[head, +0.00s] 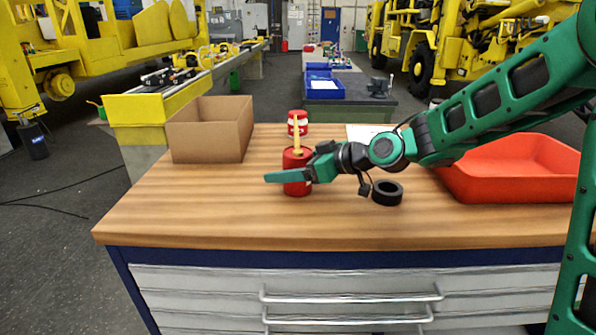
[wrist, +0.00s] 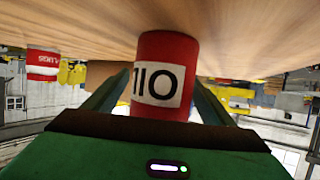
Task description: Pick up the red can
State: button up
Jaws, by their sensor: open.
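A red can (head: 298,186) with a yellow spout stands upright on the wooden bench. In the wrist view the red can (wrist: 165,60) shows a white label with black letters, upside down. My gripper (head: 285,172) is open, reaching in from the right with its fingers level. One green finger passes in front of the can; the far finger is hidden. In the wrist view the can stands between the two fingers of my gripper (wrist: 160,100); I cannot tell whether they touch it. A second, smaller red can (head: 297,119) with a white band stands behind; it also shows in the wrist view (wrist: 42,60).
A cardboard box (head: 209,140) stands at the left of the bench (head: 200,215). A black ring (head: 387,194) lies right of the can, below my arm. A red tray (head: 520,185) is at the right. White paper (head: 365,131) lies behind my arm. The front left is clear.

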jog(key=shift+w+a+f, duration=0.2)
jog(key=shift+a, duration=0.2)
jog(key=c, duration=1.3)
jog(key=shift+r, duration=0.1)
